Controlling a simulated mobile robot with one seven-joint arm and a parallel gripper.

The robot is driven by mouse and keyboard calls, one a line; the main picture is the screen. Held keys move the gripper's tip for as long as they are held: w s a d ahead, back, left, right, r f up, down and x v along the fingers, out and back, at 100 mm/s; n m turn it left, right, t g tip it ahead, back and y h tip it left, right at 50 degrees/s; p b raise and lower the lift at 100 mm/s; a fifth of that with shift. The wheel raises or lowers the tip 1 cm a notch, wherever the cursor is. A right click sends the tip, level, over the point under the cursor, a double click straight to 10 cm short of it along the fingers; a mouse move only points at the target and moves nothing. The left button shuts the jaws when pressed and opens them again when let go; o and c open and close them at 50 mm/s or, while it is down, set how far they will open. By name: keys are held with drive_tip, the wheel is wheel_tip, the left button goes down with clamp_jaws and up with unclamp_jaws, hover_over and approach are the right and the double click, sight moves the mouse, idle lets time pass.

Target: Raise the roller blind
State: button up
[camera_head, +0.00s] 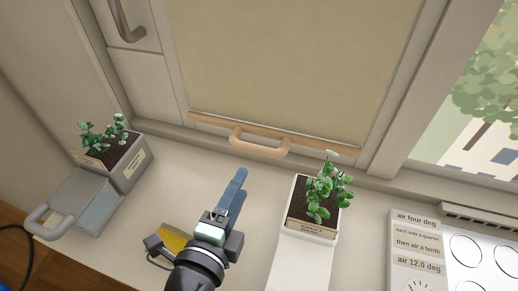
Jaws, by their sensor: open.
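The roller blind (290,65) is a beige panel in a pale frame, drawn down almost to the sill. A wooden bar (330,131) runs along its bottom edge, with a light wooden loop handle (260,145) at the middle. My gripper (240,172) has blue fingers. It is open and empty, above the counter, just below and left of the handle in the picture. It appears apart from the handle. The fingers overlap in this view, so the gap between them is hard to see.
A planter with seedlings (127,163) and a grey box with a handle (92,198) stand left. Another planter (301,222) stands right of my gripper. A yellow item (173,241) lies beside my wrist. Labels (417,243) and a cooker top (485,252) are at the lower right.

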sight(257, 153)
drive_tip(key=p+x, duration=0.3)
drive_tip(key=x, duration=0.9)
drive_tip(key=shift+w, duration=0.15)
drive_tip(key=shift+c, duration=0.3)
clamp_jaws()
idle(0.7)
